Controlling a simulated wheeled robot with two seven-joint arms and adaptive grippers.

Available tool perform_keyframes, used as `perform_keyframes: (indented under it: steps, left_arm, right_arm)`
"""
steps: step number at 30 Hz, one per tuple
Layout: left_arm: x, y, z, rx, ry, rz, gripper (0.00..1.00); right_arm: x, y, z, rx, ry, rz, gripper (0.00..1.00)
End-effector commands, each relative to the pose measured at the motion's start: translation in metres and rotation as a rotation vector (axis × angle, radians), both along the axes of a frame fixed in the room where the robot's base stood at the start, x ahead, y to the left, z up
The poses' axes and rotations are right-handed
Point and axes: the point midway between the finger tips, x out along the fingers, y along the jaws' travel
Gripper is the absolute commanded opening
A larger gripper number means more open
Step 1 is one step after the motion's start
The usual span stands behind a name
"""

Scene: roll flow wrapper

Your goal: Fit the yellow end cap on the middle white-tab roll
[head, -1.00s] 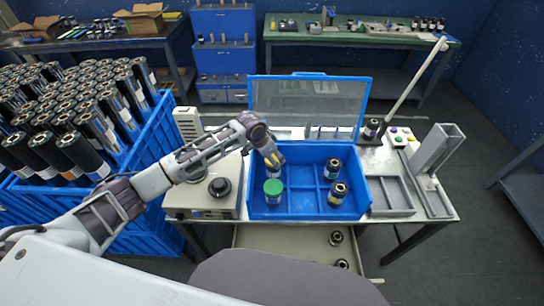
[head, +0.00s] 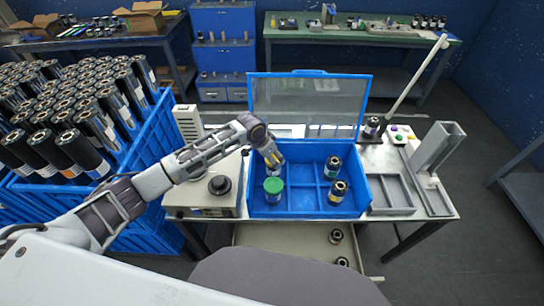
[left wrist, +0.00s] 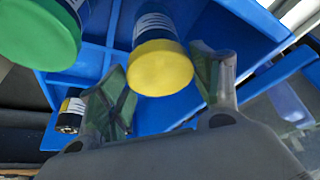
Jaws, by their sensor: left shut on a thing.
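The yellow end cap (left wrist: 162,68) is between the fingers of my left gripper (left wrist: 165,85) in the left wrist view. It sits against the end of a dark roll with a white label (left wrist: 155,27); I cannot tell if it is fully seated. In the head view my left gripper (head: 273,160) is over the back-left compartment of the blue tray box (head: 305,206), mostly hiding that roll. A green-capped roll (head: 273,189) stands in front of it, its green cap also large in the left wrist view (left wrist: 38,35). My right gripper is not in view.
Two uncapped rolls stand in the box's right side, one behind (head: 333,166) and one in front (head: 338,191). The box's clear lid (head: 310,105) is open upright behind. A grey tray (head: 390,194) lies to the right. A large blue crate of rolls (head: 150,130) stands at left.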

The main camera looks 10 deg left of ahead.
Motion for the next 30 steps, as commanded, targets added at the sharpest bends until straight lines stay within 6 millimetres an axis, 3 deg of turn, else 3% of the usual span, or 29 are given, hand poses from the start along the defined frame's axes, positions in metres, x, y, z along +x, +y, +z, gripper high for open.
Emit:
perform_keyframes:
  steps: [14,28,29,30]
  left_arm:
    - [0.0,0.0,-0.006,0.0,0.0,0.0,0.53]
    - [0.0,0.0,-0.008,0.0,0.0,0.0,0.53]
    - [0.0,0.0,-0.008,0.0,0.0,0.0,0.67]
    - [0.0,0.0,-0.008,0.0,0.0,0.0,0.72]
  right_arm:
    - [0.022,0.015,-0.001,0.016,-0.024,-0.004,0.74]
    - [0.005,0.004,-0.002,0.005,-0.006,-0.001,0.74]
    - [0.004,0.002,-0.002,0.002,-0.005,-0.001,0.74]
    - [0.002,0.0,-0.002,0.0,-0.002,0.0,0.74]
